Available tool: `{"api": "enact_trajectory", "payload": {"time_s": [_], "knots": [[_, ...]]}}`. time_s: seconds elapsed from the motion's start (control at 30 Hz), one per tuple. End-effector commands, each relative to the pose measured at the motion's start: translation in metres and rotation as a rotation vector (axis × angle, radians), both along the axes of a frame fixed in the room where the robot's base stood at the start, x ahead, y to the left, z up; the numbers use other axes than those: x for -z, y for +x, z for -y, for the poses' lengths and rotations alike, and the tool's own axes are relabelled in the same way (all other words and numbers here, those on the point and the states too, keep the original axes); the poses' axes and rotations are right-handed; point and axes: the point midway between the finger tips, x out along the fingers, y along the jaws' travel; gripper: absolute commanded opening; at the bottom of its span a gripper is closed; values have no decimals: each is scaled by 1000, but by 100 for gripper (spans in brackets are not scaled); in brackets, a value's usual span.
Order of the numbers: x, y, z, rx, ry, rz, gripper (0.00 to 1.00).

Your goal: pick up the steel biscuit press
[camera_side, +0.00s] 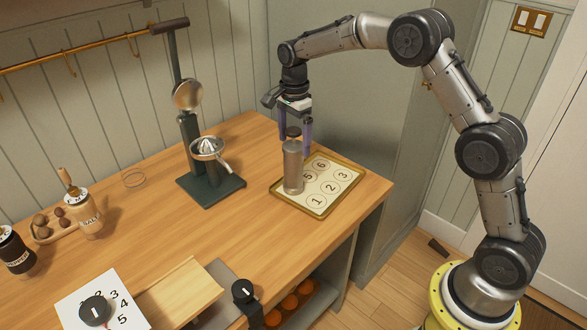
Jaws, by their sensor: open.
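The steel biscuit press (293,168) looks like an upright metal cylinder with a dark knob on top. It stands at the left side of a gold-rimmed tray (318,211) marked with numbered circles. My gripper (294,146) points down from above, with its two purple fingers apart around the upper part of the press. The fingers reach to about the top of the cylinder. From this one view I cannot tell whether either finger touches it. The press hides part of the tray's numbered sheet.
A tall citrus press (208,150) on a dark base stands left of the tray. Jars (86,222), a wooden board (180,292) and a numbered card (82,302) lie farther left and in front. The counter's right edge is close to the tray.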

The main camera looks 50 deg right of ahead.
Motion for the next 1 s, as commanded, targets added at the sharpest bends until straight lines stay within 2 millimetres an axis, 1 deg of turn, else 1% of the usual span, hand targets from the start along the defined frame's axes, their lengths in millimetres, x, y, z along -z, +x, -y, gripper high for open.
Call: {"api": "enact_trajectory", "payload": {"time_s": [0.1, 0.3, 0.4, 0.6, 0.63, 0.77, 0.8, 0.87, 0.9, 0.97, 1.0], "knots": [[18, 0, -2, -1, 1, -6, 100], [43, 1, -3, 0, 0, -4, 100], [48, 1, -3, 0, 0, -2, 100], [48, 2, -3, 0, 0, -1, 100], [48, 2, -3, 0, 0, -1, 98], [48, 2, -3, 0, 0, -1, 75], [48, 2, -3, 0, 0, -1, 68], [48, 2, -3, 0, 0, -1, 57], [48, 2, -3, 0, 0, -1, 50], [48, 2, -3, 0, 0, -1, 39], [48, 2, -3, 0, 0, -1, 32]]}}
